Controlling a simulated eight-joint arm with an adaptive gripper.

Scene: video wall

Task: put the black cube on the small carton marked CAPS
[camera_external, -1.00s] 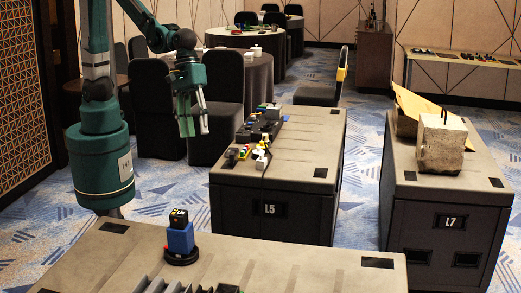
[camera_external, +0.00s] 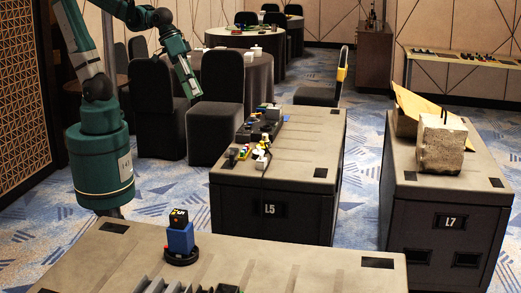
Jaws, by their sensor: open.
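A small black cube-like block with yellow marks (camera_external: 178,218) sits on top of a blue block (camera_external: 180,238). The blue block stands on a round black base (camera_external: 181,257) on the front case. I cannot tell if the marked block is the black cube of the task. I can read no CAPS mark on anything, so I cannot single out the carton. My gripper (camera_external: 191,86) is raised in front of the dark chairs at the back, well above and far from the blocks. It is open; I see nothing in it.
The front case (camera_external: 290,268) has dark slotted parts (camera_external: 165,287) at its near edge and free room to the right. Case L5 (camera_external: 300,165) carries several small coloured items (camera_external: 262,130) on its left side. Case L7 (camera_external: 450,185) carries a stone block (camera_external: 442,148) and a tan board.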

